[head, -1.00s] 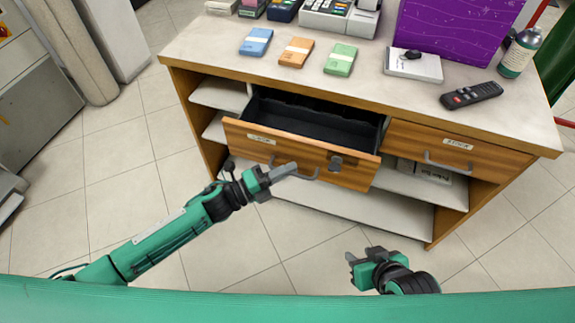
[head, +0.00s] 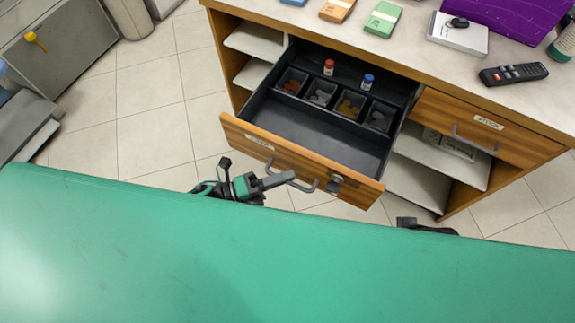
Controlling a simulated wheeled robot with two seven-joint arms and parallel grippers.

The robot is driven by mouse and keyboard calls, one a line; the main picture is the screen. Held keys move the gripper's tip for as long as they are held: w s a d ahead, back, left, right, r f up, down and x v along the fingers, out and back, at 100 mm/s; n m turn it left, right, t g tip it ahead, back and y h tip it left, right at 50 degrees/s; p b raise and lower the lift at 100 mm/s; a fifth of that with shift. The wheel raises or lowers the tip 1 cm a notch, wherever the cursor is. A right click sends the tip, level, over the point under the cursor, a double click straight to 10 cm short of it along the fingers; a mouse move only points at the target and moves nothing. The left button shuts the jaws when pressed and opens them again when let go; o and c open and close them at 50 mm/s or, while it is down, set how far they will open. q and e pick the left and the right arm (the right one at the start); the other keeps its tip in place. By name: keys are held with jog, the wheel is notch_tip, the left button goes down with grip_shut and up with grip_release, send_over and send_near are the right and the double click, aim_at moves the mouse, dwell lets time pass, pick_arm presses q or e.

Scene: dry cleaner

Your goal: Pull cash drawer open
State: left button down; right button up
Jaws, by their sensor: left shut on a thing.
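The cash drawer (head: 235,130) is pulled well out of the counter, with its wooden front toward me. Its black inside shows a row of small compartments with coins and two small bottles, one red-capped and one blue-capped, behind them. My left gripper (head: 283,178) is shut on the drawer's metal handle (head: 304,188). A metal lock (head: 336,181) sits on the drawer front to the right of the handle. My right gripper (head: 406,222) shows only as a dark tip behind my green body, below the counter's right part; its fingers are mostly hidden.
The counter top (head: 420,60) holds banded note bundles, a white box (head: 459,36), a black remote (head: 513,73) and a purple item. A second drawer (head: 480,125), on the right, is closed. Open shelves lie beneath.

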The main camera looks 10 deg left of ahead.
pick_arm(q)
jog(key=shift+s, duration=0.1)
jog(key=c, duration=1.5)
grip_release()
jog(key=v, duration=1.3)
jog(key=shift+a, duration=0.4)
pick_arm(e)
jog(key=shift+s+r, duration=0.2)
jog(key=shift+r, duration=0.1)
pick_arm(q)
jog(key=shift+s+f, duration=0.1)
pick_arm(e)
jog(key=shift+w, duration=0.3)
jog(key=shift+s, duration=0.1)
